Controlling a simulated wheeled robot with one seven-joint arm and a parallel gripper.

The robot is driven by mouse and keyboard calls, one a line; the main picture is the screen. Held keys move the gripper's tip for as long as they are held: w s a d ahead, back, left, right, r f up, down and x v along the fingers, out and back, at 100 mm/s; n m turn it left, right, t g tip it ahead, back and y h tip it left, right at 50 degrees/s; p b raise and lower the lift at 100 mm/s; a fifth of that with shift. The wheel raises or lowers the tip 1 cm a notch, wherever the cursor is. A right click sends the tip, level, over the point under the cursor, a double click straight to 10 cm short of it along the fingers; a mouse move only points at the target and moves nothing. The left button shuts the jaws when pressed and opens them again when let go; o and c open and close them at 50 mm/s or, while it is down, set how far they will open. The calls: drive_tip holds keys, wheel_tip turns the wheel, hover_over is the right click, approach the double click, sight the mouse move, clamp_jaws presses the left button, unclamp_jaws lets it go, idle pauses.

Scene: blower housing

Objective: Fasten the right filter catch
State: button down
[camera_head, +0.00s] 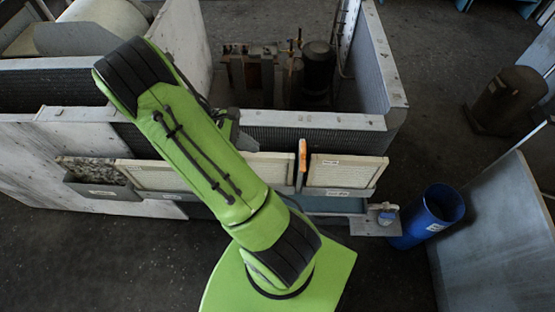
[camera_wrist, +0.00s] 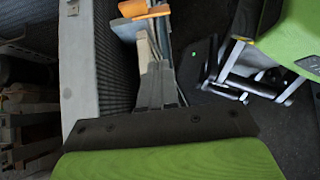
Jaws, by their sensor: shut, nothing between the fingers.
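An orange catch (camera_head: 302,156) stands upright between the two pale filter panels, the left panel (camera_head: 170,176) and the right panel (camera_head: 346,171). I see no other catch in the head view, but my green arm covers part of the left panel. In the wrist view, orange parts (camera_wrist: 147,11) show just beyond the tips of my gripper (camera_wrist: 150,45). Its grey fingers are shut with nothing between them. I cannot tell whether the tips touch the orange parts. In the head view my gripper is mostly hidden behind my arm.
The grey housing wall (camera_head: 310,119) runs behind the filters, with machinery (camera_head: 318,68) inside. A tray of gravel-like material (camera_head: 92,172) hangs at the left. A blue bin (camera_head: 436,212) stands at the right, beside a small metal shelf (camera_head: 362,226). The dark floor at the lower left is clear.

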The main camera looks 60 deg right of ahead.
sight(303, 156)
drive_tip(key=b+x, duration=0.2)
drive_tip(key=x, duration=0.7)
drive_tip(key=shift+d+f, duration=0.1)
drive_tip(key=s, duration=0.1)
drive_tip(key=s+d, duration=0.1)
drive_tip(key=s, duration=0.1)
drive_tip(key=shift+s+d+f, duration=0.25)
drive_tip(key=shift+d, duration=0.1)
drive_tip(key=shift+s+d, duration=0.2)
drive_tip(key=shift+s, duration=0.2)
